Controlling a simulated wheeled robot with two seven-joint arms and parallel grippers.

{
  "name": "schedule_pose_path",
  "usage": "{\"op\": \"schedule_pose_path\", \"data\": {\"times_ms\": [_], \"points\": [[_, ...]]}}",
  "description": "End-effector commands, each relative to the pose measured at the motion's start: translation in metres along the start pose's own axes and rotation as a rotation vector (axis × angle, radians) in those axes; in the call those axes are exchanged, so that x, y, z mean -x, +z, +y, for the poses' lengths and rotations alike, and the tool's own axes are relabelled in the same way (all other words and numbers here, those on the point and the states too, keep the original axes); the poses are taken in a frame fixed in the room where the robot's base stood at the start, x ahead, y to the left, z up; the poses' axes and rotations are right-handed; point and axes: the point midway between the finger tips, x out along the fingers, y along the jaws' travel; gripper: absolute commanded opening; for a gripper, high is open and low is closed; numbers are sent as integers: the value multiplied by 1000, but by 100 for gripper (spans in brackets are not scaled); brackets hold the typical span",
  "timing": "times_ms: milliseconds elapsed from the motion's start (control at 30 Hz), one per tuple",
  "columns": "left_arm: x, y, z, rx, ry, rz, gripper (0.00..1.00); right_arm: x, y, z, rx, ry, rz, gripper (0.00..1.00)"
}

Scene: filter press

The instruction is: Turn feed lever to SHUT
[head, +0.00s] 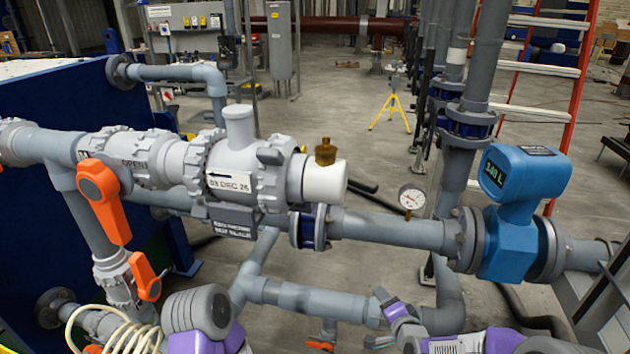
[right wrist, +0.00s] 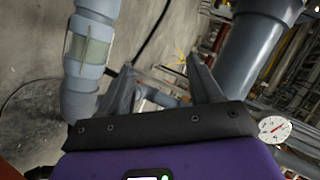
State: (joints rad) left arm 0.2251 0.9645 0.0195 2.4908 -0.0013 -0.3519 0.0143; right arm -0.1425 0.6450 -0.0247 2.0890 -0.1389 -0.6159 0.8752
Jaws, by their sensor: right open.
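A large orange lever (head: 104,200) hangs down at a slant from the grey valve at the left, beside a label reading OPEN. A smaller orange lever (head: 145,276) sits on a valve on the lower pipe. I cannot tell from any label which one is the feed lever. My right gripper (head: 376,318) is low in the middle of the head view, well right of both levers. In the right wrist view its fingers (right wrist: 160,78) are spread with nothing between them. Part of my left arm shows at the bottom left, but its gripper is not in view.
A white valve body (head: 238,165) with a brass fitting (head: 325,152) stands on the main pipe. A blue meter (head: 515,210) and a pressure gauge (head: 411,197) are at the right. Lower grey pipes (head: 305,297) run near my right gripper. A coiled cream hose (head: 130,335) lies bottom left.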

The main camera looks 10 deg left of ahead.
Motion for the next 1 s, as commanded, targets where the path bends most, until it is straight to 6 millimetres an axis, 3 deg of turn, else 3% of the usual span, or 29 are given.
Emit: {"op": "schedule_pose_path", "data": {"times_ms": [33, 200, 300, 400, 633, 1000], "points": [[-9, 0, -4, 0, 0, 0, 43, -3, -12, -39, -41, -102, 39, 64], [-24, -1, -9, 0, 0, 0, 43, 18, -43, -156, -205, -405, 100, 64], [-30, -1, -11, 0, 0, 0, 43, 38, -54, -207, -283, -546, 101, 64], [-33, -2, -12, 0, 0, 0, 43, 55, -60, -240, -336, -640, 90, 64], [-27, -1, -10, -1, 0, 0, 43, 64, -66, -267, -376, -702, 78, 64], [21, 1, 8, -1, 0, 0, 43, 23, -77, -302, -373, -698, 78, 64]]}}
